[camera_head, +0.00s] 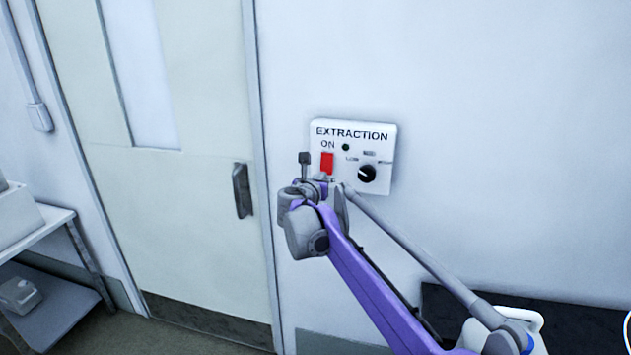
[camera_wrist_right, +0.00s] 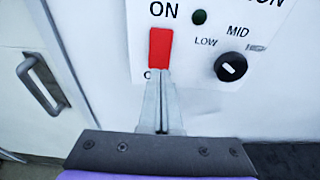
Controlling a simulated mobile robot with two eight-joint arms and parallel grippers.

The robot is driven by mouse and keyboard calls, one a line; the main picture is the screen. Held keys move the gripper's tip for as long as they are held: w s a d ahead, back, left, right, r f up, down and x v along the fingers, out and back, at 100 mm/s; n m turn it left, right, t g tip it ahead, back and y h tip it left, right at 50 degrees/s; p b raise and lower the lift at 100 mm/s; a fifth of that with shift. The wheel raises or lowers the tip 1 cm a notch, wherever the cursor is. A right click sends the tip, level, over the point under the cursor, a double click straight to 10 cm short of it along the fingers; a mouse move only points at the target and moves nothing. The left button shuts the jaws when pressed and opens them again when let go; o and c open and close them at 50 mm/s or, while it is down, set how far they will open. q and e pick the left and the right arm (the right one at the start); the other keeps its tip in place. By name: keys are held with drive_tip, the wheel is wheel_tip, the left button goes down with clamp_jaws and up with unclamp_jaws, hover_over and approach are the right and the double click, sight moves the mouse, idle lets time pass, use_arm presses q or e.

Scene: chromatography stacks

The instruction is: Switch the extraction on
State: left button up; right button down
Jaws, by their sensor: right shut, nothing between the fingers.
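The white extraction panel (camera_head: 381,148) is fixed to the wall and marked EXTRACTION. It carries a red rocker switch (camera_head: 327,163) under the word ON, a dark green, unlit-looking lamp (camera_head: 346,147) and a black knob (camera_head: 367,173). In the right wrist view the red switch (camera_wrist_right: 161,48) stands above my right gripper (camera_wrist_right: 161,78). The gripper is shut and empty, its tips at the switch's lower edge, partly covering the lower label. I cannot tell whether they touch. The knob (camera_wrist_right: 231,67) is to the right, by LOW and MID. My left gripper is not in view.
A pale door (camera_head: 200,220) with a grey handle (camera_head: 242,190) is left of the panel. A shelf unit (camera_head: 45,225) stands at the far left. A white container (camera_head: 520,318) is on a dark surface (camera_head: 580,325) at the lower right. The wall around the panel is clear.

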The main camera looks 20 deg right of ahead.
sight(327, 170)
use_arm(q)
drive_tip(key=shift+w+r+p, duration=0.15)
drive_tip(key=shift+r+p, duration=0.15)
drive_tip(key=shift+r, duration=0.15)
use_arm(e)
drive_tip(key=shift+x, duration=2.3)
